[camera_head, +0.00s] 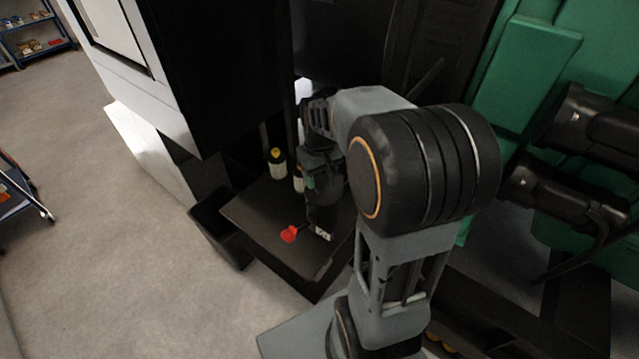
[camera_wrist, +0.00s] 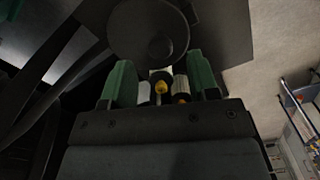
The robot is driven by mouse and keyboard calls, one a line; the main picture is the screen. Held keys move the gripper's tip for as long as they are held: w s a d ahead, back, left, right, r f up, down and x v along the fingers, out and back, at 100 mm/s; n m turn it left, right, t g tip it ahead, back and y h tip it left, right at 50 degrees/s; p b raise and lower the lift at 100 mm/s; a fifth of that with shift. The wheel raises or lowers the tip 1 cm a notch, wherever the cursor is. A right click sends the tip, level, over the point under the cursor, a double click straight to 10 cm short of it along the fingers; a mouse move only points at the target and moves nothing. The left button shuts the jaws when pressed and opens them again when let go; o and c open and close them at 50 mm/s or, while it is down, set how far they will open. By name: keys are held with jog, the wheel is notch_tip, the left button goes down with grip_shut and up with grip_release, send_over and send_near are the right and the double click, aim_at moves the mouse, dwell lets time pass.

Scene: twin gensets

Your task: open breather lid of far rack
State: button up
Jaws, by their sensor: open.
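My gripper (camera_wrist: 160,76) is open, its two green fingers apart and pointing away from the wrist camera. Between the fingers, in the wrist view, a small yellow part (camera_wrist: 161,87) shows with pale cylinders beside it; I see no contact. A dark round disc (camera_wrist: 148,32) shows above them. In the head view a pale, dark-topped cylinder with yellow on it (camera_head: 278,162) stands on a dark deck (camera_head: 258,215), left of my gripper. A second pale cylinder (camera_head: 298,182) is partly hidden. I cannot tell which part is the breather lid.
A red handle (camera_head: 290,233) sticks out over the deck near my wrist. A tall black cabinet (camera_head: 235,70) stands behind and left. Green machinery with black cylinders (camera_head: 585,125) is at right.

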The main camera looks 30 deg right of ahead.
aim_at(320, 186)
jog(key=shift+f, duration=1.75)
grip_shut()
